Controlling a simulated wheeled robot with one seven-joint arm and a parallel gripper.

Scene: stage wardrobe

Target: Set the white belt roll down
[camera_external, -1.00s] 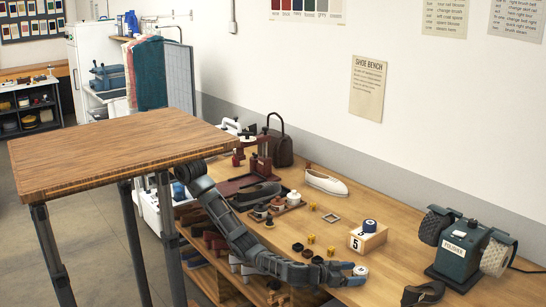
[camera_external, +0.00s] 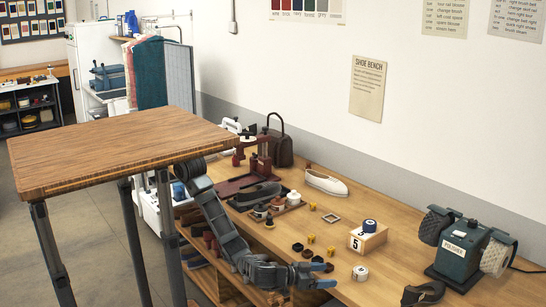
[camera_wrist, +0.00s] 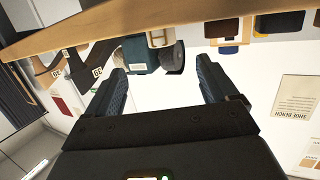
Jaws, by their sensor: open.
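The white belt roll (camera_external: 360,273) stands upright on the front part of the wooden bench, right of my gripper and clear of its fingers. My gripper (camera_external: 330,276) has its two blue fingers spread, low over the bench near its front edge, with nothing between them. In the wrist view, which is upside down, the open fingers of my gripper (camera_wrist: 162,68) show on both sides. A pale roll shape lies beyond them near the bench edge; I cannot tell for sure that it is the white belt roll.
A white numbered block (camera_external: 367,240) with a blue roll (camera_external: 370,226) on it stands behind the white roll. A green polisher (camera_external: 461,248) is at the right. Small dark and yellow pieces lie left of the block. A raised wooden tabletop (camera_external: 115,150) is at left.

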